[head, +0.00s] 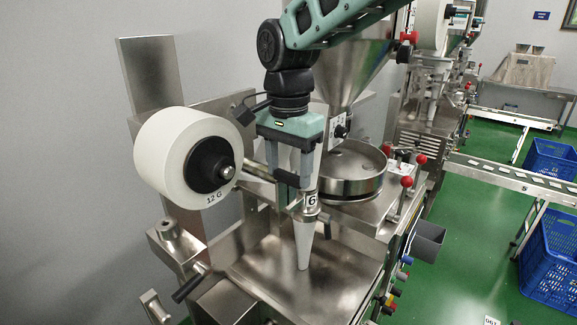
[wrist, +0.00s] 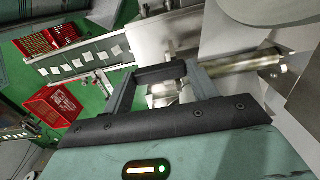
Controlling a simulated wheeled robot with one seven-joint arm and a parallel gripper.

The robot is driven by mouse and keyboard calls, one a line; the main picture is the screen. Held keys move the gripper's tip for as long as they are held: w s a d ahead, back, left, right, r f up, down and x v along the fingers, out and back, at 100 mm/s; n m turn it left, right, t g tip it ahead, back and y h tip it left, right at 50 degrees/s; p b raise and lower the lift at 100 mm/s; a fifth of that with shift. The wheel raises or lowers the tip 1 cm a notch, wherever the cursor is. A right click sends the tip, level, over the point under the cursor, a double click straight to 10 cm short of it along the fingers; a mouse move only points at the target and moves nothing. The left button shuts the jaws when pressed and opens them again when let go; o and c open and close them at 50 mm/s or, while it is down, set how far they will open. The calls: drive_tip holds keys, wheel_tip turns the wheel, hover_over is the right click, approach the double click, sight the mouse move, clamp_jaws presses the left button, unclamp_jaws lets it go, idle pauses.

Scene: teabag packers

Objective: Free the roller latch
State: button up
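My gripper (head: 292,182) hangs pointing down in the middle of the head view, in front of the packer's forming tube marked 6. I cannot pick out the roller latch for certain.
The white film roll (head: 163,157) stands close at the left. A black-gripped lever (head: 188,286) sticks out below it. The hopper (head: 352,68) and round pan (head: 350,185) are close behind and right. Red knobs (head: 407,181) stand at the right edge. Blue crates (head: 550,285) are farther right.

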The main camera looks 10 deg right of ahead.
sight(289, 173)
drive_tip(key=o, duration=0.4)
drive_tip(key=shift+r, duration=0.1)
wheel_tip(289, 173, up, 17)
drive_tip(key=b, duration=0.3)
drive_tip(key=shift+r, duration=0.15)
idle(0.4)
